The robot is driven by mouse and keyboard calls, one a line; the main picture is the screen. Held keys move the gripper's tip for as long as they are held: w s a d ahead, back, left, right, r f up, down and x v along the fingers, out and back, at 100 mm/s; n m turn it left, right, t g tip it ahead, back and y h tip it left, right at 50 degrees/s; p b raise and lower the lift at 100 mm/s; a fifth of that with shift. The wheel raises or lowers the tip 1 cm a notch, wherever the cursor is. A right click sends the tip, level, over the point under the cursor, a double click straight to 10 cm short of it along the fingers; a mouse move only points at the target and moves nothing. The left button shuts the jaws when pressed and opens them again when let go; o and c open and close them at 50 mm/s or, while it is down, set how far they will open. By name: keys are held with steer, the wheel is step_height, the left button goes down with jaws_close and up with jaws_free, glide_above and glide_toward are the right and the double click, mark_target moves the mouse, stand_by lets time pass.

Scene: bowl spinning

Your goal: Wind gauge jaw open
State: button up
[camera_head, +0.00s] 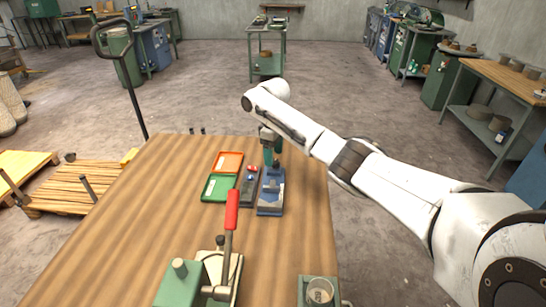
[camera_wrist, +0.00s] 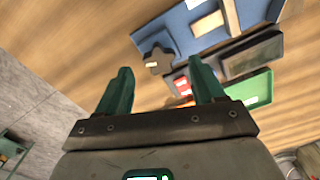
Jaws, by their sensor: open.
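The gauge has a blue base (camera_head: 270,206) and lies on the wooden table (camera_head: 130,245), right of the small trays. In the wrist view its blue base (camera_wrist: 180,28) is at the top, with a pale bar-like part on it. A dark star-shaped knob (camera_wrist: 158,61) sits at its near edge. My gripper (camera_head: 271,161) is over the far end of the gauge. In the wrist view my gripper (camera_wrist: 163,72) has its two green fingers wide apart and empty. The knob appears beyond the gap between the fingertips; I see no contact.
A dark block (camera_head: 249,188) stands just left of the gauge, with an orange tray (camera_head: 228,162) and a green tray (camera_head: 216,188) beside it. The table right of the gauge is clear.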

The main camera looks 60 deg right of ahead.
steer(key=shift+f, duration=1.15)
steer(key=shift+c, duration=0.4)
steer(key=c, duration=1)
